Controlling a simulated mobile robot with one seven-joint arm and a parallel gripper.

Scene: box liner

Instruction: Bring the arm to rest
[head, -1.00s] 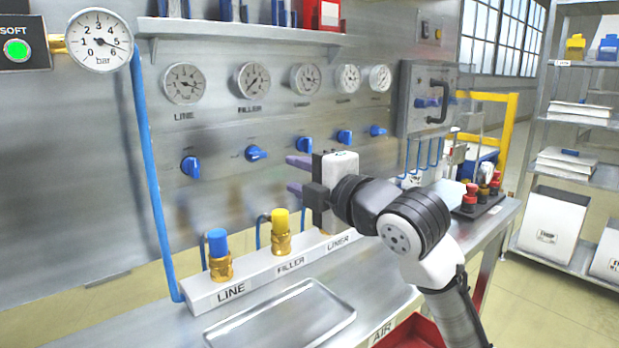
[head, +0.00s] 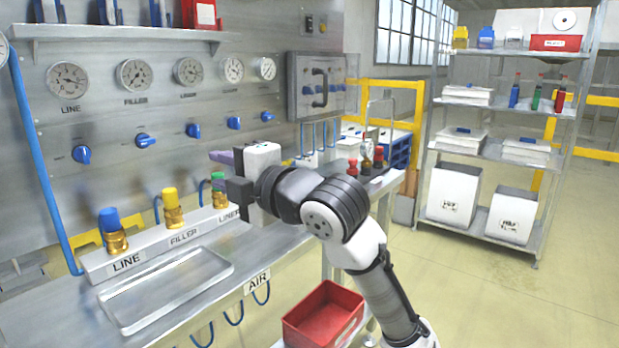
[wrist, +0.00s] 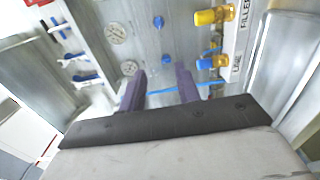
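My gripper (head: 222,158) is in front of the panel, above the right end of the labelled fitting block (head: 165,242). The wrist view shows its two purple fingers (wrist: 160,88) apart, with nothing between them. On the block stand brass fittings: a blue-capped one (head: 112,230) at LINE, a yellow-capped one (head: 172,207) at FILLER and a green-capped one (head: 218,188) at LINER, just left of the gripper. The blue (wrist: 207,63) and yellow (wrist: 212,16) caps also show in the wrist view. My gripper appears apart from the fittings.
The panel carries gauges (head: 134,75) and blue knobs (head: 146,140). An empty metal tray (head: 165,290) lies on the bench. A red bin (head: 323,315) is below the bench beside my arm. A shelf rack (head: 490,155) stands at the right. The floor between is clear.

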